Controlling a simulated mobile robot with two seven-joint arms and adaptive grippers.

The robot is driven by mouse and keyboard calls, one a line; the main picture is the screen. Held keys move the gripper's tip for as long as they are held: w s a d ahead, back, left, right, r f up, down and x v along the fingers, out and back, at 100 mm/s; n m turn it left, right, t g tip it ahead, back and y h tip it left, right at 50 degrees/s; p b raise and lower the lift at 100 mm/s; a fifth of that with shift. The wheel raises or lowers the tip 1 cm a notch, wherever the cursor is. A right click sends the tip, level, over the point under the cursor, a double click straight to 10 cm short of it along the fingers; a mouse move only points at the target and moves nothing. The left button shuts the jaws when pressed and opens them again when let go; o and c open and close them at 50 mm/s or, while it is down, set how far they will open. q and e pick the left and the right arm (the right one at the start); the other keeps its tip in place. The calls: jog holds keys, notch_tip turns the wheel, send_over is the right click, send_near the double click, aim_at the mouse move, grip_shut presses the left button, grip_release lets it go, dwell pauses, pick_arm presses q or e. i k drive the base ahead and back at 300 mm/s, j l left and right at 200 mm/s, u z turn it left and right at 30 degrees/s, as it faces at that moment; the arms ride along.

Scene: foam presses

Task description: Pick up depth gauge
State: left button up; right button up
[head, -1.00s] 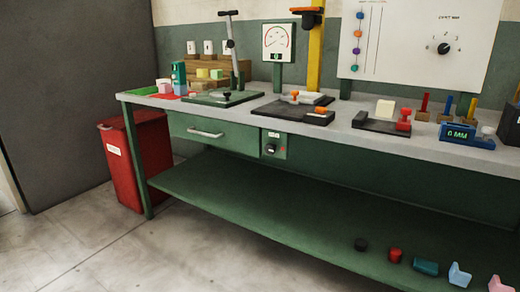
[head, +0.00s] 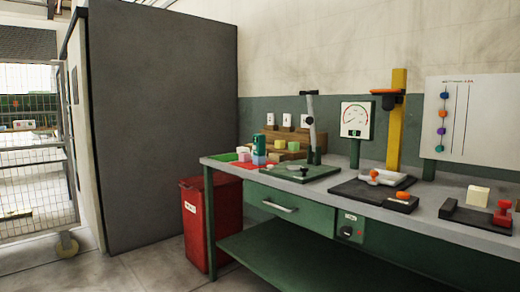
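No thing that I can clearly identify as the depth gauge shows in the head view now. A round dial gauge (head: 356,119) with a red arc stands on a green post at the back of the workbench (head: 437,198); I cannot tell that it is a depth gauge. Neither of my grippers is in view.
A lever press (head: 313,130), a yellow-column press (head: 397,117) and a red clamp (head: 502,214) stand on the bench. A red bin (head: 205,225) stands at its left end. A grey cabinet (head: 165,125) and a wire-mesh gate (head: 33,150) stand further left.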

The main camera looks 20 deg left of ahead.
aim_at(258, 139)
jog(key=z, duration=1.9)
jog(key=j+z, duration=0.4)
jog(key=k+j+z, duration=0.15)
jog(key=j+z, duration=0.25)
jog(key=k+j+z, duration=0.1)
jog(key=j+z, duration=0.3)
jog(key=k+j+z, duration=0.2)
jog(key=z, duration=0.2)
jog(key=k+j+z, duration=0.2)
jog(key=z, duration=0.25)
jog(key=k+j+z, duration=0.3)
jog(key=k, duration=0.2)
jog(key=k+z, duration=0.25)
jog(key=k, duration=0.25)
jog(key=k+j+u, duration=0.15)
jog(key=k+u, duration=0.15)
jog(key=k, duration=0.2)
jog(key=k+j+u, duration=0.3)
jog(key=k, duration=0.15)
